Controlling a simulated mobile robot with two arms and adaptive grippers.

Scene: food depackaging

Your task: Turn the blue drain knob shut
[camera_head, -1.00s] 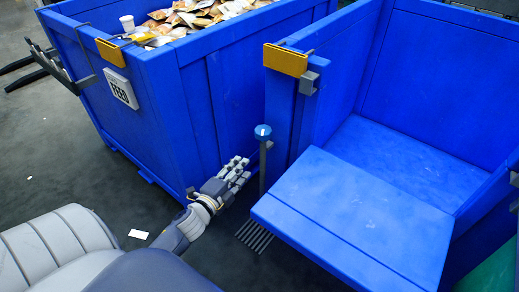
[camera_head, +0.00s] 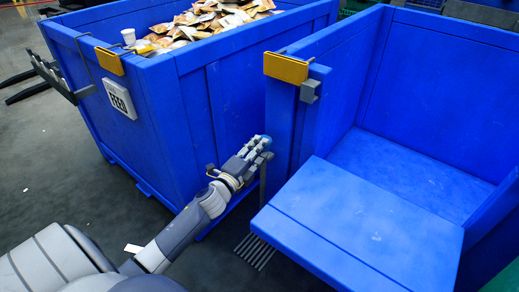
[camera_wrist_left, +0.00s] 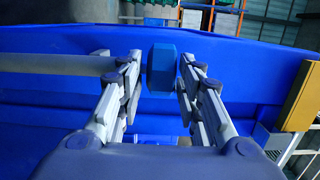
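The blue drain knob (camera_head: 266,140) sits on top of a grey upright post (camera_head: 263,185) in the gap between the two blue bins. My left gripper (camera_head: 262,145) reaches up to the knob, and its fingers partly hide it. In the left wrist view the knob (camera_wrist_left: 160,68) stands between the two fingertips of the left gripper (camera_wrist_left: 159,70). The fingers are open, with a small gap visible on each side of the knob. My right gripper is not in view.
A large blue bin (camera_head: 150,130) full of food packets (camera_head: 200,25) stands at the left. An open blue bin with a lowered front flap (camera_head: 360,220) is close on the right. A yellow bracket (camera_head: 286,68) is on its corner. Grey floor bars (camera_head: 253,252) lie below.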

